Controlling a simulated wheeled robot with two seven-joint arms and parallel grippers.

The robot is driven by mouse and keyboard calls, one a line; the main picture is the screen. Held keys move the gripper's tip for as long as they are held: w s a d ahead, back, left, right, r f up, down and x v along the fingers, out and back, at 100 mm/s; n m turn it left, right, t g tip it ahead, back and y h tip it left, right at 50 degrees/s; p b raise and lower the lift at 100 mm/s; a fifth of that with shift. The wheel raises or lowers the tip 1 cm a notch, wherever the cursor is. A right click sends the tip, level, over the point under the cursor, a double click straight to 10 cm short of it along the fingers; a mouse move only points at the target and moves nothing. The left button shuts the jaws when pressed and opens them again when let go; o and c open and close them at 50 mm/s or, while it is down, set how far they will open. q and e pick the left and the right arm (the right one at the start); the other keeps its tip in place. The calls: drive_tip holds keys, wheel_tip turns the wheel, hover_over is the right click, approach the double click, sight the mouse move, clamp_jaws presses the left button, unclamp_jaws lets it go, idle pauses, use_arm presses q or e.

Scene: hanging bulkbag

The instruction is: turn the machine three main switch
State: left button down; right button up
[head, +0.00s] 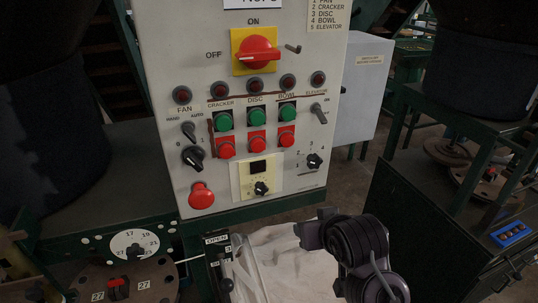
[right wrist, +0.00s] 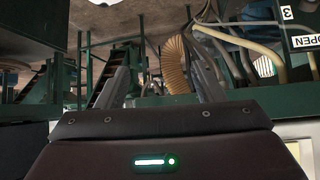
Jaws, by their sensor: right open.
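The main switch (head: 257,53) is a large red rotary knob on a yellow plate, high on a pale control panel (head: 222,90). ON is printed above it and OFF to its left; the knob's grip lies roughly level, towards OFF. A label at the panel's top edge is cut off, so I cannot read the machine number. My right arm shows at the lower right in the head view, below the panel and well apart from the switch. In the right wrist view my right gripper (right wrist: 160,82) has its fingers apart with nothing between them. My left gripper is out of view.
Below the switch are indicator lamps, green buttons (head: 256,114), red buttons, small black selectors and a red mushroom button (head: 201,195). A small metal lever (head: 293,48) sticks out right of the switch. A pale bag (head: 285,265) lies below; a dark cabinet (head: 440,225) stands right.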

drive_tip(key=s+a+r+n+t+y, duration=0.1)
drive_tip(key=s+a+r+t, duration=0.2)
drive_tip(key=r, duration=1.1)
drive_tip(key=s+a+r+t+y, duration=0.2)
drive_tip(key=s+r+t, duration=0.1)
drive_tip(key=r, duration=1)
drive_tip(key=n+t+y, duration=0.1)
drive_tip(key=t, duration=0.1)
approach(261, 56)
drive_tip(key=w, duration=0.2)
drive_tip(key=p+x, duration=0.1)
drive_tip(key=x, duration=0.1)
drive_tip(key=p+x, duration=0.1)
drive_tip(key=x, duration=0.1)
drive_tip(key=p+x, duration=0.2)
drive_tip(key=shift+w+a+r, duration=0.1)
drive_tip(key=shift+w+a, duration=0.1)
drive_tip(key=shift+a, duration=0.15)
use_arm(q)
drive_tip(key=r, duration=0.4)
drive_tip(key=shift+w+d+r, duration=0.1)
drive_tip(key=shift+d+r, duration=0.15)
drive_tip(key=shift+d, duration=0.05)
use_arm(e)
drive_tip(key=shift+c, duration=0.5)
drive_tip(key=c, duration=0.6)
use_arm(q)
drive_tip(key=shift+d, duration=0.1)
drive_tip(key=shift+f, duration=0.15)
